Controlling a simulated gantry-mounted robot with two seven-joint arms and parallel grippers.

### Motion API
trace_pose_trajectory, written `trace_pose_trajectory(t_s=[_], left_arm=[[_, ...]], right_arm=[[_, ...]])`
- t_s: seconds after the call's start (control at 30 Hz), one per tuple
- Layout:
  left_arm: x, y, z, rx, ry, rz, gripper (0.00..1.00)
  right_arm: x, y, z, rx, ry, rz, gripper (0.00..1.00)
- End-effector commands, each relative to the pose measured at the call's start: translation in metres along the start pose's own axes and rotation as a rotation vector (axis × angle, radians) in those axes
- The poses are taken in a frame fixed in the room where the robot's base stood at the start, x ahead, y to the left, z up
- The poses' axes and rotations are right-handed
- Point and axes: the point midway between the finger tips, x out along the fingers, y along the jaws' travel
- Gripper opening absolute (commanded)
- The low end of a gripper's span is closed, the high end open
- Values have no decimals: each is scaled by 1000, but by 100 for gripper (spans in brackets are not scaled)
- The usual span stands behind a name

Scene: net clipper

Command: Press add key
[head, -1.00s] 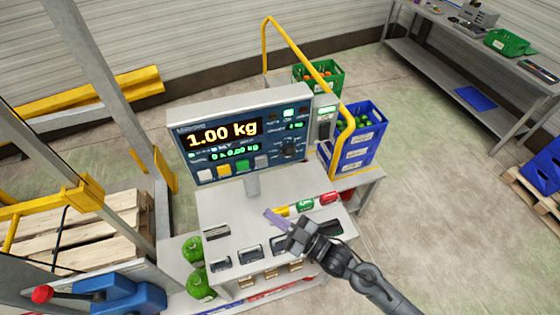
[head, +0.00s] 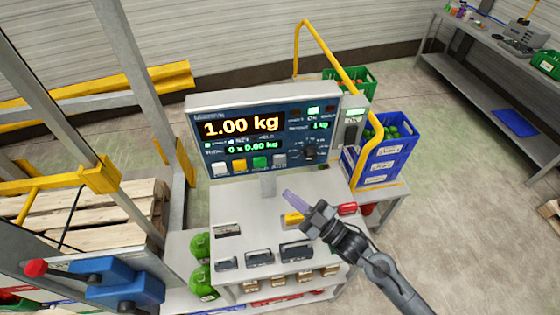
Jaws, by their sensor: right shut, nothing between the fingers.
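The weighing panel (head: 275,140) stands on a post above a grey bench and reads 1.00 kg, with a smaller green line "0 x 0.00 kg". Along its lower edge sit a white key (head: 220,169), a yellow key (head: 239,165), a green key (head: 260,162) and a grey key (head: 280,159). The key labels are too small to read, so I cannot tell which is the add key. My right gripper (head: 290,197) is shut and empty, its pale purple tip pointing up-left, below and right of the green key and apart from the panel. My left gripper is not in view.
A round knob (head: 310,153) is on the panel's right. Black trays (head: 260,257) and a red item (head: 347,208) lie on the bench. A yellow rail (head: 330,55) and a blue crate (head: 385,160) stand behind at right. Green produce (head: 200,246) sits at left.

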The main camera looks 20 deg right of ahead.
Motion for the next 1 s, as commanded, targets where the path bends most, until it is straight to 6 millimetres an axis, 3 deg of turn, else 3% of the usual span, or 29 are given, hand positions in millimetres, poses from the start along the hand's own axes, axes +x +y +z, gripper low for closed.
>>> trace_pose_trajectory(t_s=[0.6,1.0], left_arm=[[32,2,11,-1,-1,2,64],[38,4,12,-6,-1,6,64]], right_arm=[[46,33,35,-1,1,2,0],[59,43,42,0,0,0,0]])
